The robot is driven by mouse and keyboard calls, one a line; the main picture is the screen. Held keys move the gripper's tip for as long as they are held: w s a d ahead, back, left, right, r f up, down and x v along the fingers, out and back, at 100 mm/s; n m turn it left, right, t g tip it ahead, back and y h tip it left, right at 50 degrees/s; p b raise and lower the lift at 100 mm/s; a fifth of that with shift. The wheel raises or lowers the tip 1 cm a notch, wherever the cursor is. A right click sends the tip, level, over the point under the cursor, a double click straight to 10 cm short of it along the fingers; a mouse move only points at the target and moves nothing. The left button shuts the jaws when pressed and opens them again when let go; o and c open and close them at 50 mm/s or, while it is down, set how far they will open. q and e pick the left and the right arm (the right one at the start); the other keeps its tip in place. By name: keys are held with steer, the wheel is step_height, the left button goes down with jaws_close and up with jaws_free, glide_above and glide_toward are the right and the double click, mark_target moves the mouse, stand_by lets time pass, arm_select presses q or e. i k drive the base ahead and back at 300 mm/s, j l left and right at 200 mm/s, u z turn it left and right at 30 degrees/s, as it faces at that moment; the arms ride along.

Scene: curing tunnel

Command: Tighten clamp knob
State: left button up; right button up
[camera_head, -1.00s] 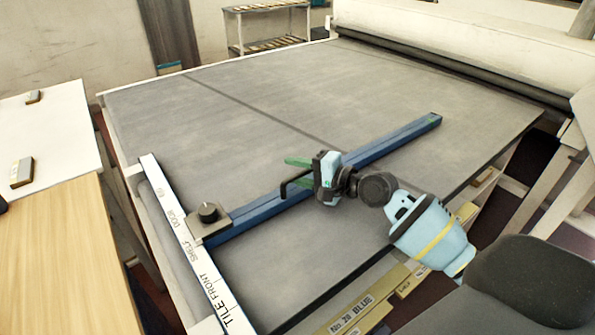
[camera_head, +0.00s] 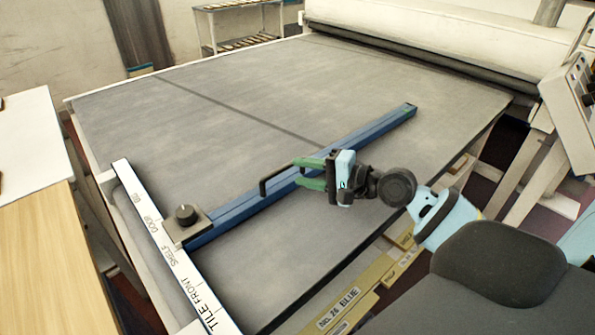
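A round black clamp knob (camera_head: 186,215) sits on a small beige plate (camera_head: 191,231) at the near left end of a blue bar (camera_head: 366,134). The bar lies diagonally across a grey table top (camera_head: 200,130). A black bent handle (camera_head: 270,182) rises from the bar's middle. My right gripper (camera_head: 300,174) has its green fingers apart beside this handle, pointing left. The handle's far end meets the upper finger in the picture; I cannot tell whether they touch. The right gripper is away from the knob, to its right. My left gripper is not in view.
A white strip (camera_head: 176,248) lettered "SHELF" and "TILE FRONT" runs along the table's left edge. A wooden-topped surface (camera_head: 45,260) stands at the left. A long roller (camera_head: 430,67) borders the back. A box labelled "BLUE" (camera_head: 345,302) is below the near edge. The table's left half is clear.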

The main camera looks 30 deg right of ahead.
mark_target(186, 214)
steer(key=k+l, duration=0.8)
steer(key=k, duration=0.05)
